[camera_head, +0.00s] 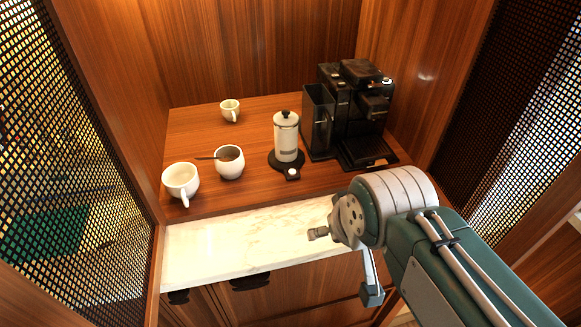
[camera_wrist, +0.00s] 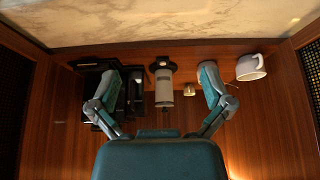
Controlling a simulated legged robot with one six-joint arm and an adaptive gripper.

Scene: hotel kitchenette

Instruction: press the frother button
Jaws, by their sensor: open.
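The milk frother (camera_head: 286,138) is a white cylinder with a dark lid, standing upright on a round dark base (camera_head: 273,162). Its round white button (camera_head: 292,173) is on a small tab at the base's front edge. My gripper (camera_head: 345,263) is in front of the frother and to its right, over the counter's front edge, apart from it. In the wrist view, which is upside down, my gripper (camera_wrist: 159,74) has its two fingers spread wide and empty. The frother (camera_wrist: 164,90) shows between them, with the pale button (camera_wrist: 162,64) toward the top.
A black coffee machine (camera_head: 362,108) stands right of the frother. A white bowl with a spoon (camera_head: 229,168), a large white cup (camera_head: 181,181) and a small cup (camera_head: 230,108) are left. White marble (camera_head: 235,243) lies in front; wooden walls and mesh panels enclose both sides.

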